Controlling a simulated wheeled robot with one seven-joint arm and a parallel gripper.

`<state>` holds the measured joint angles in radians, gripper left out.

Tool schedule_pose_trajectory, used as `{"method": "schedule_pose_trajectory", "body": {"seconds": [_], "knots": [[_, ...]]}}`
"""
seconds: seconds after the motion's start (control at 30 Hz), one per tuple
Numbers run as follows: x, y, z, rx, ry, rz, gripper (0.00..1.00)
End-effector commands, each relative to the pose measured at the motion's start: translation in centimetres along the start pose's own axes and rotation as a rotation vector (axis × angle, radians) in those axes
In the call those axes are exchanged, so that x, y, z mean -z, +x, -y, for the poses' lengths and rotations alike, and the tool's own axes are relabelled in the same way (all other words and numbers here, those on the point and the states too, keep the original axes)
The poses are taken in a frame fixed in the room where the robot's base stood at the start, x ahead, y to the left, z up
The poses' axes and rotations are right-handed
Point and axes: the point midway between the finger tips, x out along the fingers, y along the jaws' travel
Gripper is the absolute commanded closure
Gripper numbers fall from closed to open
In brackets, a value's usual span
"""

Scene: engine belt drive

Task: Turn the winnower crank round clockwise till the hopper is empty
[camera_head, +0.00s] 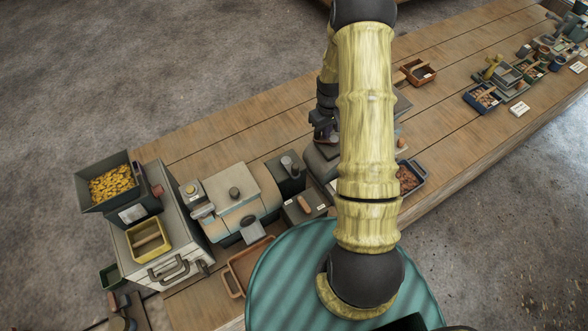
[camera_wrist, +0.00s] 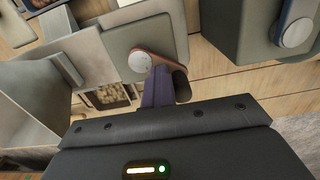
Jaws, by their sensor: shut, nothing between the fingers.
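In the wrist view a crank shows: a brown arm with a round silver hub (camera_wrist: 140,62) on a grey-beige housing (camera_wrist: 130,32), and a dark handle (camera_wrist: 182,84) at its lower right end. My gripper (camera_wrist: 158,82) is shut and empty, its purple-grey fingers just left of the handle, overlapping the crank arm in the picture; I cannot tell whether they touch. In the head view my gripper (camera_head: 322,128) is small and dark, over a grey machine (camera_head: 322,160) largely hidden by my arm. The winnower's hopper contents cannot be made out.
A tray of brown pieces (camera_head: 409,178) sits right of my arm. Several small trays and tools crowd the bench's far right. Bare planks lie behind the machines.

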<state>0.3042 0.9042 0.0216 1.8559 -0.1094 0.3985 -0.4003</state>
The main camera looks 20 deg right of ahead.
Motion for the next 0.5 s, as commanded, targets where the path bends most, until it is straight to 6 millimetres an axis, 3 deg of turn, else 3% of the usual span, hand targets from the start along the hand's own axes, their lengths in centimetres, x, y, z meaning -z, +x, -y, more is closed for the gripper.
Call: {"method": "schedule_pose_trajectory", "body": {"seconds": [0.03,0.3,0.5], "knots": [[1.8,0.3,1.9,0.026,-0.026,-0.018,1.0],[3.6,0.1,-1.5,0.02,-0.016,-0.032,1.0],[3.7,0.1,-3.8,0.018,-0.017,-0.037,1.0]]}}
